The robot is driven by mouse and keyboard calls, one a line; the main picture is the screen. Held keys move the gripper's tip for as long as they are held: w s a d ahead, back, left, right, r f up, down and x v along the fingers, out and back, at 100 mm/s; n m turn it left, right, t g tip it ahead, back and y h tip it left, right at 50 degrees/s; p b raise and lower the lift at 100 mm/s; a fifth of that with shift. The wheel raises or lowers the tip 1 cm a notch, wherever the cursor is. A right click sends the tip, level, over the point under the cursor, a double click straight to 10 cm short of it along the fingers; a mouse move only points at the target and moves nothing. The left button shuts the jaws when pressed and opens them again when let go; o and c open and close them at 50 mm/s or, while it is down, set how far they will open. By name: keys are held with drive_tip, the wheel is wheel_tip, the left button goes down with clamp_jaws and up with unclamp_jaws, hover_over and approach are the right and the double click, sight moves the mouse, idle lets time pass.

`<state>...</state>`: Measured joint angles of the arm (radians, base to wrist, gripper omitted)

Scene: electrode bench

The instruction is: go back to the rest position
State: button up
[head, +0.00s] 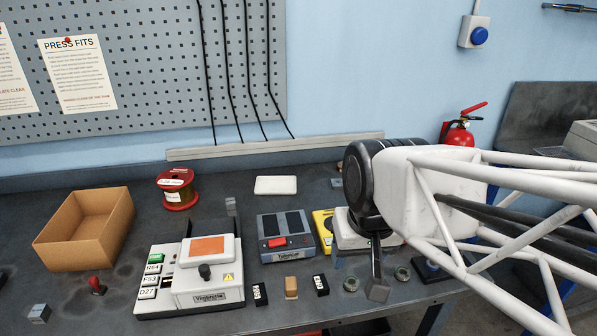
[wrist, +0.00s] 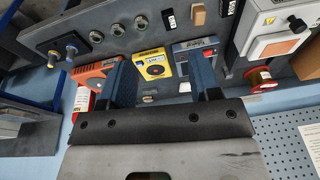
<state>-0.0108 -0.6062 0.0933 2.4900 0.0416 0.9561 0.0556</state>
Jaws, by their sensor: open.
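My gripper (head: 377,288) hangs over the right part of the bench (head: 110,235) in the head view, fingers pointing down toward the front edge. In the wrist view my gripper (wrist: 162,64) shows two dark fingers spread apart with nothing held between them. A yellow meter (wrist: 150,66) shows in the gap, beyond the fingers. The meter (head: 323,228) is partly hidden by my arm in the head view. I cannot tell the height of the fingertips above the bench.
A white machine with an orange panel (head: 208,248) and a grey device with a red switch (head: 284,238) stand left of my gripper. Small blocks (head: 291,287) and round fittings (head: 403,273) lie near the front edge. A cardboard box (head: 85,228) and wire spool (head: 178,190) stand farther left.

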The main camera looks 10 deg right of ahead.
drive_tip(key=shift+s+d+f+n+h, duration=0.15)
drive_tip(key=shift+s+d, duration=0.2)
drive_tip(key=shift+s, duration=0.1)
drive_tip(key=shift+s+d+f+n+h, duration=0.15)
drive_tip(key=shift+s+d, duration=0.15)
drive_tip(key=shift+s, duration=0.15)
